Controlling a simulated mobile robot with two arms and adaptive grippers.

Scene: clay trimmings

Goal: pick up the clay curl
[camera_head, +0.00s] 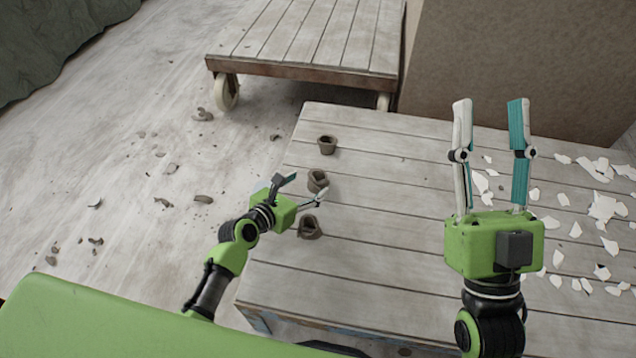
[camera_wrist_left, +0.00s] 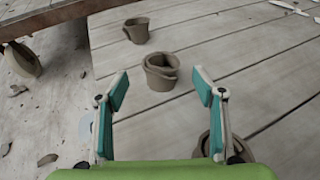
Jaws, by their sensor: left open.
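Several small brown clay pieces lie on the floor at the left in the head view, among them a curved one (camera_head: 163,201) and a flatter one (camera_head: 203,199). I cannot tell which piece is the clay curl. My left gripper (camera_head: 309,187) is open and empty above the table's left side. In the left wrist view its fingers (camera_wrist_left: 160,76) are spread apart, with a brown clay cup (camera_wrist_left: 160,80) beyond them. This middle cup looks uneven at the rim; it also shows in the head view (camera_head: 316,184). My right gripper (camera_head: 490,102) is open and empty, pointing away over the table.
A far cup (camera_head: 327,146) and a near cup (camera_head: 310,229) stand along the left side of the plank table (camera_head: 390,205). White shards (camera_head: 603,206) cover its right side. A wheeled wooden cart (camera_head: 310,35) and a large brown box (camera_head: 520,60) stand behind. The table's middle is clear.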

